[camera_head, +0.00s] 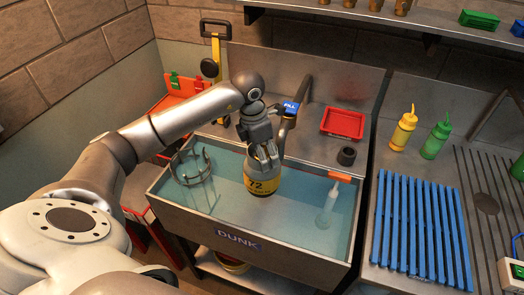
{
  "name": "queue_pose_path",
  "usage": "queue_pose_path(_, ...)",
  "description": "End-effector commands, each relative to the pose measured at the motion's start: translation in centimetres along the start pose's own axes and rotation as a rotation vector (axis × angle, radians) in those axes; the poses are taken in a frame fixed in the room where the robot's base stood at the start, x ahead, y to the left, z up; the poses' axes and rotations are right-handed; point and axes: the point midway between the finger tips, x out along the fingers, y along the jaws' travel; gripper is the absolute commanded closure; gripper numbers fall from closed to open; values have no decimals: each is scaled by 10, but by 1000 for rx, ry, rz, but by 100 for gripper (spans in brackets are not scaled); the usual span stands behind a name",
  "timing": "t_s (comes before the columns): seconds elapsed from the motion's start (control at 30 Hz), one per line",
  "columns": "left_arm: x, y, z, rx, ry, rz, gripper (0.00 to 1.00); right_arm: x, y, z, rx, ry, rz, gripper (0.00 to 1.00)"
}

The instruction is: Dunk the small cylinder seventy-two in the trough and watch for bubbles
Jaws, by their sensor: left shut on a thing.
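The small cylinder seventy-two (262,180) is a rounded grey body with a yellow band that reads 72. My left gripper (264,152) is shut on its top and holds it upright over the trough. The trough (248,246) is a metal basin marked DUNK, full of blue water. The cylinder's lower part is at or just above the water; I cannot tell whether it is under the surface. No bubbles can be made out around it. My right gripper does not show.
A wire ring cage (190,166) stands at the trough's left and a clear bottle (328,206) at its right. A tap with a blue FILL tag (291,108) rises behind.

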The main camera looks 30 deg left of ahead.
Motion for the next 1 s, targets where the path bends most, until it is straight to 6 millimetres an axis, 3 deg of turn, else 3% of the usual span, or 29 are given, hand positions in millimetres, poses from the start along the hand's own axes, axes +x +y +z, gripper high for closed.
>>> queue_pose_path(0.37, 1, 1, 1, 0, -4, 2, 95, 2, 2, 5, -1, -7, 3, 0)
queue_pose_path(1.0, 42, 1, -6, -1, -3, 2, 95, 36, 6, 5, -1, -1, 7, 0)
